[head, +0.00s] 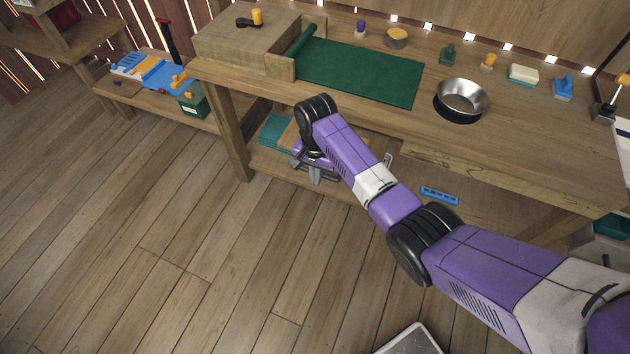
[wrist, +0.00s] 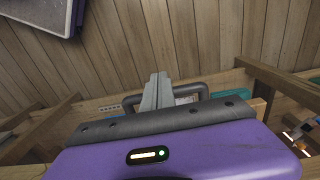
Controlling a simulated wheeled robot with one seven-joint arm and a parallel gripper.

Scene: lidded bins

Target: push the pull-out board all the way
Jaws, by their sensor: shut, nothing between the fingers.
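The workbench (head: 350,112) stands across the head view. A long wooden strip (head: 480,176) runs along its front right edge and may be the pull-out board; I cannot tell how far it stands out. My gripper (head: 316,177) points down in front of the bench's left part, below the top's front edge and left of that strip. In the wrist view its grey fingers (wrist: 157,88) are together, with nothing between them. My arm hides part of the bench front.
The bench top holds a green mat (head: 365,72), a metal bowl (head: 461,98) and a wooden box (head: 245,40). A blue strip with holes (head: 439,195) shows under the bench. A bench leg (head: 232,130) stands left of my gripper. The plank floor in front is mostly clear.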

